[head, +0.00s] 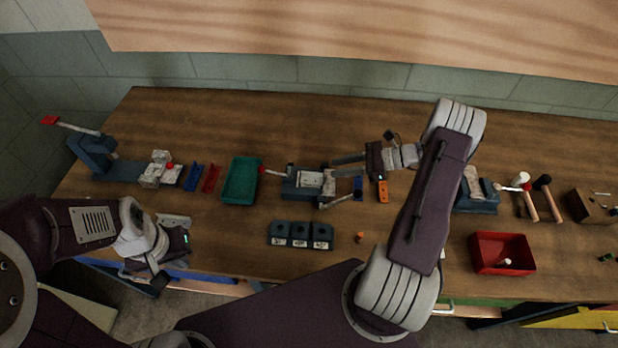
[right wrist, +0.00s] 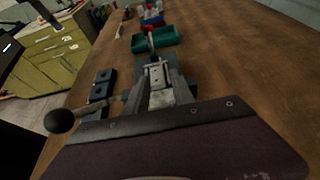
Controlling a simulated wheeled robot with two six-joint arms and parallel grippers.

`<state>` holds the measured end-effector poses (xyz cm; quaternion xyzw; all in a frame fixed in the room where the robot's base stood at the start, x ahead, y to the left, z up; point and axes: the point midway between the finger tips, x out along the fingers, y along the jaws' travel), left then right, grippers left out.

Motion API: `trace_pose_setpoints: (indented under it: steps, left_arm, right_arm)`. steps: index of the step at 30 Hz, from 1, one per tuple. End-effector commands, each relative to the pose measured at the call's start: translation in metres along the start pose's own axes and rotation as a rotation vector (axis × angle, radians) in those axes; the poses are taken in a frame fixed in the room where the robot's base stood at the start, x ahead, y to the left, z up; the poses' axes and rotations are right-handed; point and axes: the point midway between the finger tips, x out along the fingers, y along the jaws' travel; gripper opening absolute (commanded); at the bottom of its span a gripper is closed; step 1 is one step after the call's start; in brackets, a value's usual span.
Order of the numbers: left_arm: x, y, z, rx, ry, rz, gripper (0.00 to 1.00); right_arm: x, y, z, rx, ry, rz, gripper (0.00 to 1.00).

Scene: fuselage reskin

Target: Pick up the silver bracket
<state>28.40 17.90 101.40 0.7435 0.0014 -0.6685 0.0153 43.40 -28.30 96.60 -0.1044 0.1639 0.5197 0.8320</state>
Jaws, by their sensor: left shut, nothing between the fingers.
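A silver bracket-like piece (head: 310,180) sits on the blue-grey vise (head: 290,188) in the middle of the bench. In the right wrist view the silver piece (right wrist: 158,76) lies on the vise, straight ahead of the gripper. My right gripper (head: 342,166) reaches in from the right, just to the right of the silver piece. Its two fingers look spread, with nothing visible between them. My left gripper (head: 178,243) is shut and empty over the front left edge of the bench, well away from the vise.
A green tray (head: 241,181) stands left of the vise. Several dark blocks (head: 302,235) lie in front of it. The vise's ball-ended handle (right wrist: 62,120) sticks out beside my right gripper. A red bin (head: 502,254) and hammers (head: 526,200) are at the right.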

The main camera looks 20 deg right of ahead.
Motion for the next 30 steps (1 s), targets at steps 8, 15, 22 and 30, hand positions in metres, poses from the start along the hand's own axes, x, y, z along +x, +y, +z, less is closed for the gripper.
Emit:
trace_pose_setpoints:
  steps: [8,15,22,30]
  left_arm:
    - [-0.008,0.0,-0.001,0.0,0.0,0.0,0.0]
    - [-0.02,0.0,-0.002,0.0,0.0,0.0,0.0]
    - [-0.021,0.0,-0.002,0.0,0.0,0.0,0.0]
    - [-0.021,0.0,-0.002,0.0,0.0,0.0,0.0]
  right_arm:
    - [0.031,0.001,0.001,0.001,0.0,0.003,0.29]
    - [0.071,0.002,0.003,0.0,0.0,0.007,0.29]
    - [0.086,0.001,0.0,0.0,0.002,0.003,0.29]
    - [0.086,0.001,0.0,0.0,0.002,0.003,0.0]
